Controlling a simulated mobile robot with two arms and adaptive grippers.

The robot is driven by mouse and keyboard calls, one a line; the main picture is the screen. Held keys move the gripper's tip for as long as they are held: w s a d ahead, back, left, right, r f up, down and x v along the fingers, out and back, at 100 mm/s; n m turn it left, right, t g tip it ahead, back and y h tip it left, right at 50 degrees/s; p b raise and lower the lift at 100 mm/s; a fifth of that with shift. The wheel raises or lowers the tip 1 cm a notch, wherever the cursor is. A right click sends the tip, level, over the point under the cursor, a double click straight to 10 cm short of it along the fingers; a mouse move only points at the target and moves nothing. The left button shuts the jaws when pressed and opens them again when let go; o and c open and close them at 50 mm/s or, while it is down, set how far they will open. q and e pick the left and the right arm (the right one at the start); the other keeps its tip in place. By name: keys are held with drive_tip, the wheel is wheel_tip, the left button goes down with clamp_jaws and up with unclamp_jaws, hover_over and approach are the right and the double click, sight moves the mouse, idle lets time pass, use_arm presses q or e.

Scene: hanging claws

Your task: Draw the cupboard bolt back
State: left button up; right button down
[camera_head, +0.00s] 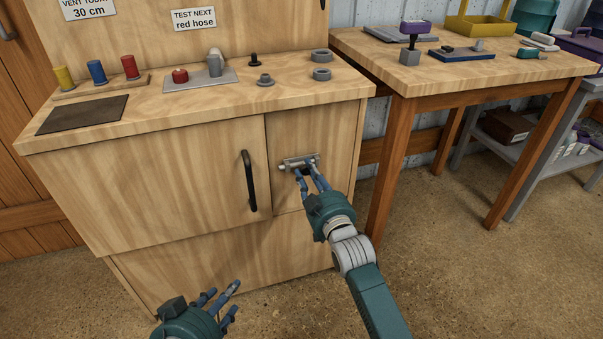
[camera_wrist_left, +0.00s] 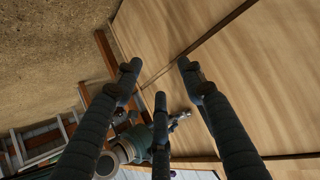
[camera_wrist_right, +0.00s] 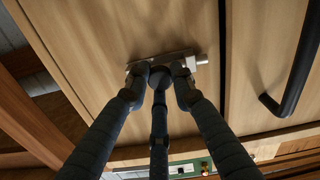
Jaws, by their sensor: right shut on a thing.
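The metal cupboard bolt (camera_head: 287,165) lies level on the narrow right-hand panel of the wooden cupboard (camera_head: 190,185), just right of the gap beside the handled door. My right gripper (camera_head: 308,172) is closed around the bolt's middle, where its fingers hide the knob. In the right wrist view, the bolt (camera_wrist_right: 186,57) shows above the fingertips (camera_wrist_right: 160,75), and its rod end stops a little short of the dark gap. My left gripper (camera_head: 226,296) is open and empty, low in front of the cupboard. Its fingers (camera_wrist_left: 160,85) are spread in the left wrist view.
A black door handle (camera_head: 249,181) stands left of the bolt. The cupboard top holds coloured cylinders (camera_head: 97,72), a grey plate (camera_head: 200,80) with a red knob, and grey rings (camera_head: 321,74). A wooden table (camera_head: 450,70) stands right. The floor in front is clear.

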drive_tip(key=shift+w+d+r, duration=0.15)
drive_tip(key=shift+w+d, duration=0.1)
drive_tip(key=shift+d, duration=0.3)
drive_tip(key=shift+w+d+r, duration=0.1)
drive_tip(key=shift+w+d, duration=0.1)
drive_tip(key=shift+d, duration=0.35)
drive_tip(key=c, duration=1.5)
unclamp_jaws()
drive_tip(key=shift+d, duration=0.1)
use_arm(q)
drive_tip(key=s+f+g, duration=0.1)
drive_tip(key=s+a+f+g, duration=0.1)
drive_tip(key=s, duration=0.1)
drive_tip(key=shift+s+f, duration=0.1)
drive_tip(key=shift+f, duration=0.3)
use_arm(e)
drive_tip(key=shift+o, duration=0.2)
drive_tip(key=shift+f, duration=0.1)
drive_tip(key=v, duration=1.2)
